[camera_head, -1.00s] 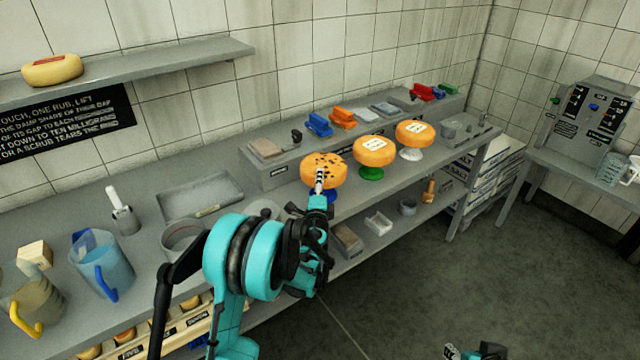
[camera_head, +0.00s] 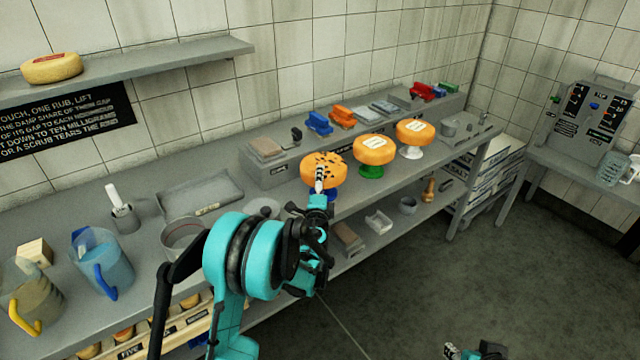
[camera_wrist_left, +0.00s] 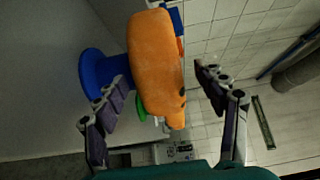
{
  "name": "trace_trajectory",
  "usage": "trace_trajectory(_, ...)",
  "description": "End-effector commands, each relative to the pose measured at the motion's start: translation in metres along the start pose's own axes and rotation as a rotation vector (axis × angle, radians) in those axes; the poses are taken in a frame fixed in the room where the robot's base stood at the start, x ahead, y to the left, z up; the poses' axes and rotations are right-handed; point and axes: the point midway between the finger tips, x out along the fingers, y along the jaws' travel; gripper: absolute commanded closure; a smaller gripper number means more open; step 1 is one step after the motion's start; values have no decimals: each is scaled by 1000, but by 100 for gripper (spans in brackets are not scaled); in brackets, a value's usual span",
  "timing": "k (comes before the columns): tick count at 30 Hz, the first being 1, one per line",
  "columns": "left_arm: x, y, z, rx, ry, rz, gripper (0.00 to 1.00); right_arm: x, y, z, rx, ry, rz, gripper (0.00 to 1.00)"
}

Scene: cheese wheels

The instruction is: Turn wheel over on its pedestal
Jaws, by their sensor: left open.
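Three orange cheese wheels stand on pedestals along the bench. The nearest wheel (camera_head: 326,168), with dark spots on its top, sits on a blue pedestal (camera_wrist_left: 104,74). My left gripper (camera_head: 319,182) reaches this wheel from the front. In the left wrist view the wheel (camera_wrist_left: 156,66) lies between the two open fingers, one on the pedestal side and one on the top side, with a gap at the top side. The middle wheel (camera_head: 374,150) is on a green pedestal (camera_head: 371,172), the far wheel (camera_head: 414,132) on a white one (camera_head: 411,152). Part of my right arm shows at the bottom edge; its jaws are unclear.
A raised ledge behind the wheels holds a blue brush (camera_head: 319,123), an orange brush (camera_head: 342,116) and other items. Jugs (camera_head: 103,262) and a tray (camera_head: 200,194) stand at left on the bench. A lower shelf holds small containers (camera_head: 378,221).

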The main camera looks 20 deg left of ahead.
Motion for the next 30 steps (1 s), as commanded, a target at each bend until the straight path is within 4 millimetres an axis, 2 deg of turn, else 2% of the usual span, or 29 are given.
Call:
trace_trajectory(4,-5,1,0,0,0,0,29,0,0,0,0,0,0,60)
trace_trajectory(7,-18,0,0,0,0,0,29,0,0,0,0,0,0,60)
trace_trajectory(15,-76,0,0,0,1,0,29,0,0,0,0,0,0,60)
trace_trajectory(21,-109,0,-1,0,2,0,29,0,0,0,0,0,0,60)
trace_trajectory(30,-121,-3,3,-15,-9,5,29,0,0,0,0,0,0,60)
